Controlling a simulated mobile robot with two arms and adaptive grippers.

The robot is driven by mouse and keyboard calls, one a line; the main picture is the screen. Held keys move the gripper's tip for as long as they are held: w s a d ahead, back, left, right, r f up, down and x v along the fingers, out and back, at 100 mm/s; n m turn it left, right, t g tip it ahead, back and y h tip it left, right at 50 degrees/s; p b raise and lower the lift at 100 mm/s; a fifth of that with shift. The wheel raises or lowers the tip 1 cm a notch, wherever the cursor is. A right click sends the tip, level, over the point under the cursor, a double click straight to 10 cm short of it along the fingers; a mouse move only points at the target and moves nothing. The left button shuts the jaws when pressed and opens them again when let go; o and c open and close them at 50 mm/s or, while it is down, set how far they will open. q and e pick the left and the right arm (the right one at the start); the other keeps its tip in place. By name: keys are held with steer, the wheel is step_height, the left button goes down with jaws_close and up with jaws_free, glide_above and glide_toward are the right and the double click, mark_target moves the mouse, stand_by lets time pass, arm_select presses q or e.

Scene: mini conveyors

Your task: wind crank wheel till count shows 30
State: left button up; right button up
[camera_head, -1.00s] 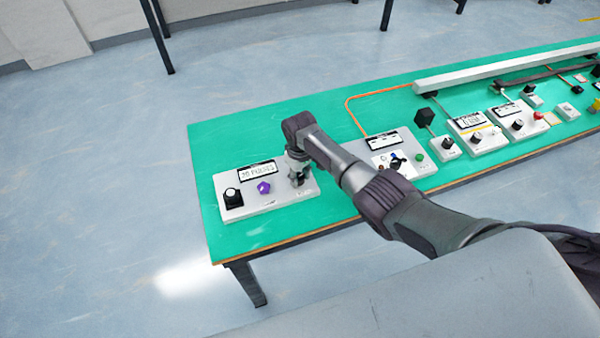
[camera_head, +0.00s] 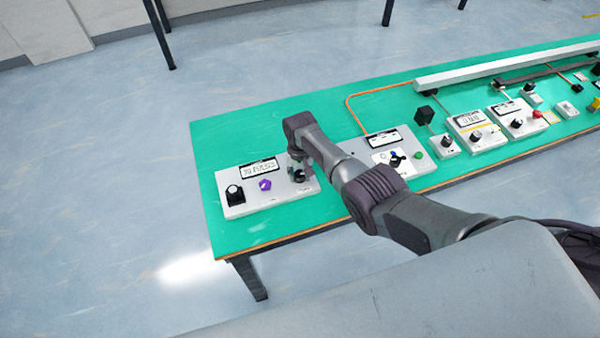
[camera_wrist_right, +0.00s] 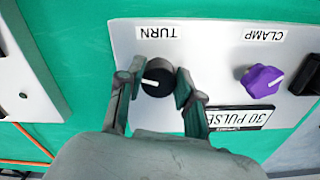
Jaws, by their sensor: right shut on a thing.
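A black round knob with a white line, labelled TURN, sits on a pale control panel. It shows in the right wrist view (camera_wrist_right: 157,85), and this seems to be the crank wheel. My right gripper (camera_head: 300,173) is over the right part of that panel (camera_head: 284,200). In the right wrist view its two fingers (camera_wrist_right: 155,95) are on either side of the knob, shut on it. The panel's display (camera_head: 259,169) reads about 30 PULSES; its text is partly hidden by a finger in the wrist view (camera_wrist_right: 240,118). My left gripper is not in view.
On the same panel are a purple knob (camera_head: 265,184), labelled CLAMP in the wrist view, and a black knob (camera_head: 234,194). More panels (camera_head: 420,165) and a long pale rail (camera_head: 500,68) are to the right on the green table (camera_head: 235,135).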

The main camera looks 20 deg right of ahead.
mark_target(300, 175)
stand_by(0.5)
steer(key=o, duration=1.2)
steer(key=shift+c, duration=0.2)
steer(key=shift+r, duration=0.1)
step_height(300, 175, up, 12)
